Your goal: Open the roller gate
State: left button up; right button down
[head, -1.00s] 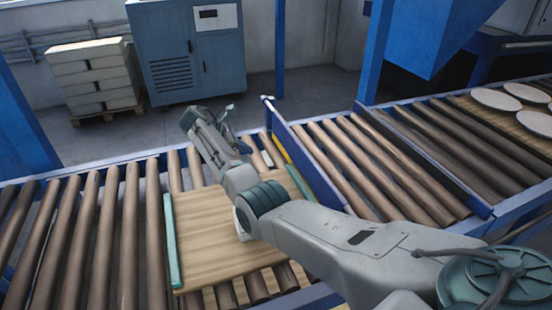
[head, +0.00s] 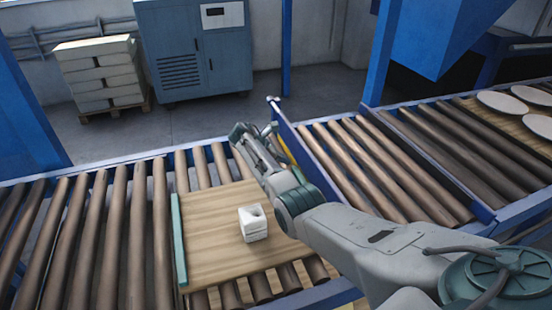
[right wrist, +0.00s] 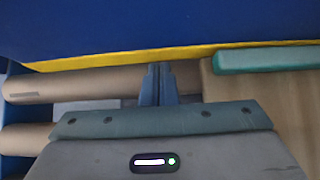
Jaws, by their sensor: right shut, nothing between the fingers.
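The roller gate (head: 309,163) is a blue panel standing across the conveyor, just right of the wooden board. A yellow strip runs along its lower edge. In the right wrist view the blue panel (right wrist: 160,25) fills the top, with the yellow strip (right wrist: 120,57) below it. My right gripper (head: 240,132) is left of the gate, near its far end, above the rollers. In the right wrist view its fingers (right wrist: 158,72) are together and empty, with the tips close to the yellow edge; contact cannot be told. My left gripper is out of view.
A wooden board (head: 215,225) with green end strips lies on the rollers, carrying a white block (head: 253,223). My right forearm passes over its right side. Right of the gate are bare rollers (head: 370,160), then another board with white plates (head: 502,102). Rollers at left are clear.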

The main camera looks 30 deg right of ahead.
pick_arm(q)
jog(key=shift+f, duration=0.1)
pick_arm(e)
jog(key=shift+f, duration=0.1)
jog(key=shift+d+f+g+h+b, duration=0.2)
jog(key=shift+d+g+h+b, duration=0.1)
jog(key=shift+h+b, duration=0.6)
jog(key=shift+d+h+b, duration=0.2)
jog(key=shift+h+b, duration=0.2)
jog(key=shift+h, duration=0.1)
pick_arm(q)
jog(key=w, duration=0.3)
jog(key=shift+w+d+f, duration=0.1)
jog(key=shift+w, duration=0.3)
pick_arm(e)
jog(key=shift+s+d+r, duration=0.1)
jog(key=shift+d+r, duration=0.1)
